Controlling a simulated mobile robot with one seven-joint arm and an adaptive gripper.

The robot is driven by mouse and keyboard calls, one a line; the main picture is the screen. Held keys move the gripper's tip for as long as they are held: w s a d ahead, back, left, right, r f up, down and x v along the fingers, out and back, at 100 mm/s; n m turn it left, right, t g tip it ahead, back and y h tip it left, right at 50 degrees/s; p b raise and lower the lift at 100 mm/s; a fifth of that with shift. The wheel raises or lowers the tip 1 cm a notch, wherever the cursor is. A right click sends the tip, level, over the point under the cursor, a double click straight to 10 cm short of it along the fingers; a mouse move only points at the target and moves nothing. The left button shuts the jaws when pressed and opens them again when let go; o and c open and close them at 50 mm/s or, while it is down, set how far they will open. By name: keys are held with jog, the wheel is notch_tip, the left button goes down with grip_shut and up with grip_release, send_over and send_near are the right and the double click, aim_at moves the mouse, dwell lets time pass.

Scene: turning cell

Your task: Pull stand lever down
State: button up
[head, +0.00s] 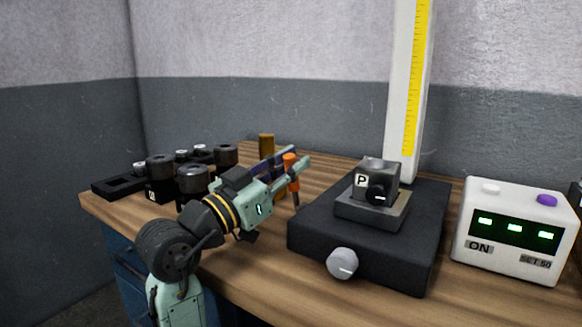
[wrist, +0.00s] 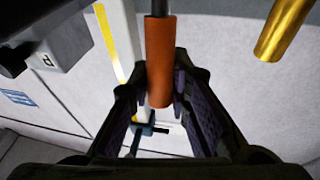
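The stand has a black base (head: 330,232) and a white column (head: 398,110) with a yellow scale. The column also shows in the wrist view (wrist: 117,40). A dark bluish piece (wrist: 148,129) sits across the column there; I cannot tell whether it is the lever. No lever is clear in the head view. My gripper (head: 298,165) is left of the base, above the table. Its fingers close around an orange-handled tool (head: 289,161) with a dark shaft pointing down. In the wrist view the orange handle (wrist: 159,75) is between the fingertips and appears to touch both.
A grey block marked P (head: 376,178) stands on the base, with a grey knob (head: 342,263) in front. A white box with green displays (head: 514,232) is at right. A brass cylinder (head: 266,143) and black holders (head: 192,178) stand behind and left of my arm.

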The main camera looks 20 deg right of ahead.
jog(key=o, duration=0.4)
jog(key=shift+o, duration=0.2)
jog(key=shift+a, duration=0.1)
jog(key=r+v, duration=0.2)
jog(key=v, duration=1.4)
jog(key=shift+s+a+r, duration=0.3)
jog(key=shift+a, duration=0.25)
jog(key=shift+c, duration=0.5)
